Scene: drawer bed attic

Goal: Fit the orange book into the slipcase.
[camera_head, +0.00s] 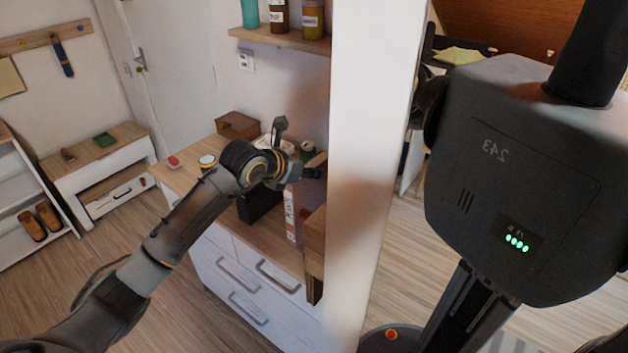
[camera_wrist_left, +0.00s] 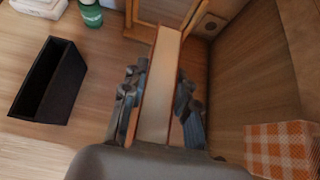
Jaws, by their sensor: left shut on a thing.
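The orange book (camera_wrist_left: 157,95) is between the fingers of my left gripper (camera_wrist_left: 160,110) in the left wrist view. Its cream page edge faces the camera, with thin orange covers on both sides. In the head view my left gripper (camera_head: 308,173) is over the dresser top, and a pale upright strip with lettering shows below it, probably part of the book. The slipcase (camera_wrist_left: 48,85) is a black open box on the wooden top, left of the book and apart from it. It also shows in the head view (camera_head: 262,203), partly behind my arm. My right gripper is out of view.
The dresser (camera_head: 228,268) has white drawers. A green container (camera_wrist_left: 90,12) and a white item (camera_wrist_left: 40,6) stand beyond the slipcase. An orange checkered cloth (camera_wrist_left: 278,148) lies at the right. A white upright panel (camera_head: 362,150) stands close right of the gripper. Wood between slipcase and book is clear.

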